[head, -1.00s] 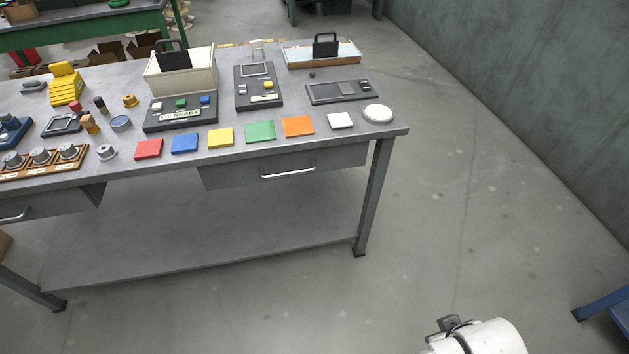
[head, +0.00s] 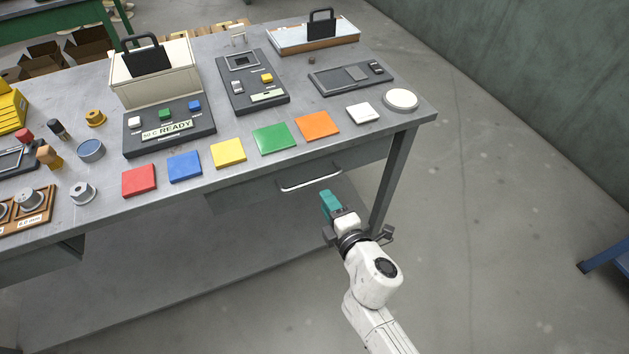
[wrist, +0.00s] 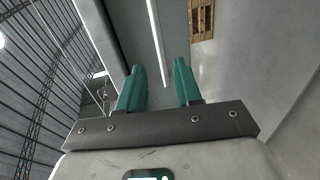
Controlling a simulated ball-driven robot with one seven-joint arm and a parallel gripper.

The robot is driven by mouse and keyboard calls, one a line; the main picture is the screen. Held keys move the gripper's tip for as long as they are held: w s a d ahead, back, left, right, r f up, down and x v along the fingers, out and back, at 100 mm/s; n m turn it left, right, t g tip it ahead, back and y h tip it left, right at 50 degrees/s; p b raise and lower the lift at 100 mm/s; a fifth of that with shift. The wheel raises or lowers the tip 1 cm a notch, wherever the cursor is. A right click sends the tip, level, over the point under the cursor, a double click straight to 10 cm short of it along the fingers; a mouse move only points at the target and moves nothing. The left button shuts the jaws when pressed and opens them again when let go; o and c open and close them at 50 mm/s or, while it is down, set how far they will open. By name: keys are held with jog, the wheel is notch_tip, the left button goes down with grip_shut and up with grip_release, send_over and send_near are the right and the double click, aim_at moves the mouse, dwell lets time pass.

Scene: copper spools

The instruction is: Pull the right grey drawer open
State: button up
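The right grey drawer (head: 245,194) sits under the front edge of the table and looks shut. Its pale bar handle (head: 310,181) runs along the drawer front. My gripper (head: 328,198) is just in front of and below the right part of the handle in the head view. In the wrist view, my gripper (wrist: 159,68) has its two teal fingers apart with nothing between the tips. The handle (wrist: 155,38) shows as a bright bar ahead, in line with the gap. I cannot tell how far it is from the fingertips.
The grey tabletop (head: 220,180) holds coloured tiles, control panels and spools above the drawer. A table leg (head: 393,180) stands right of my gripper. A lower shelf (head: 150,275) lies below. The floor (head: 490,230) to the right is clear, with a blue bench (head: 606,258) farther off.

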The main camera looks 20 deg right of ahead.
aim_at(315, 180)
jog(key=b+x, duration=0.2)
jog(key=x, duration=0.7)
jog(key=shift+w+d, duration=0.1)
jog(key=shift+w, duration=0.1)
jog(key=shift+c, duration=0.4)
grip_shut()
